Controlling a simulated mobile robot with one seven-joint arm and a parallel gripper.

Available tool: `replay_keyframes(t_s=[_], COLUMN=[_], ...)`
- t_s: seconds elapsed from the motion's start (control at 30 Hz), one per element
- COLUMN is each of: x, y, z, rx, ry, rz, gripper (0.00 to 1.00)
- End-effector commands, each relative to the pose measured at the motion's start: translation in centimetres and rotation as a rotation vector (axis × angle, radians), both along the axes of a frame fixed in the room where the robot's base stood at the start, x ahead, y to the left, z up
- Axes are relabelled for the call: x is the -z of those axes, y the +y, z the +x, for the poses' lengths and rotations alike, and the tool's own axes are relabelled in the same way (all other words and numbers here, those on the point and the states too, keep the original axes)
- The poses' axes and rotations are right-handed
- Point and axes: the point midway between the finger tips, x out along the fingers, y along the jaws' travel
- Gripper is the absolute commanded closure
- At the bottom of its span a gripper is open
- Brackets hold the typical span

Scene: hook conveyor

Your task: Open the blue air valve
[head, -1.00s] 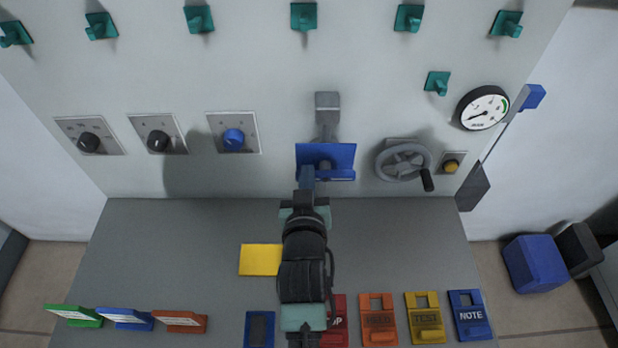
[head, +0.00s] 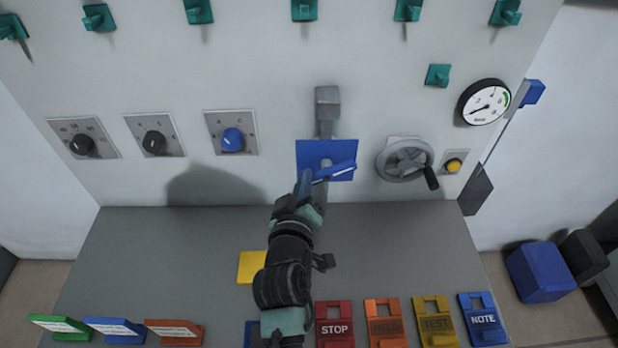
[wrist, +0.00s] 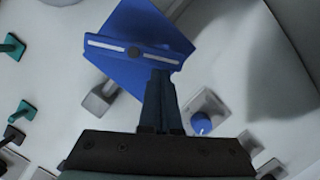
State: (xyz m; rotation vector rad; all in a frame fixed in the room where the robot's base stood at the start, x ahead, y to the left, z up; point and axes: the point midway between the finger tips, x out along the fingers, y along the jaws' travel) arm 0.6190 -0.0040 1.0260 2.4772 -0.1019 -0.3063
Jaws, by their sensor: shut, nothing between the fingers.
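The blue air valve is a blue plate (head: 312,151) on the grey wall panel, with a blue lever (head: 345,169) at its front. In the head view the lever slants, its right end higher. In the wrist view the lever (wrist: 110,45) shows a white stripe and a dark centre pivot, in front of the plate (wrist: 150,22). My gripper (head: 304,178) is at the lever's left end in the head view. In the wrist view my shut fingers (wrist: 160,78) are at the lever's right end; whether they touch it is unclear. Nothing is held.
A grey handwheel (head: 405,160) and yellow button (head: 454,164) are right of the valve, below a gauge (head: 484,103). A blue knob (head: 232,140) is to the left. Teal hooks (head: 304,10) are above. Coloured tags (head: 335,325) stand along the shelf's front; its middle is mostly clear.

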Motion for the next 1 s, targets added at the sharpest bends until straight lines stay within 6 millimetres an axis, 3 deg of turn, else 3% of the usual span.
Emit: replay_keyframes(t_s=[0.3,1.0], x=[1.7,3.7], y=[-0.2,-1.2], z=[0.0,0.0], rx=[0.001,0.002], ry=[0.001,0.000], rz=[-0.271,-0.801], gripper=[1.00,1.00])
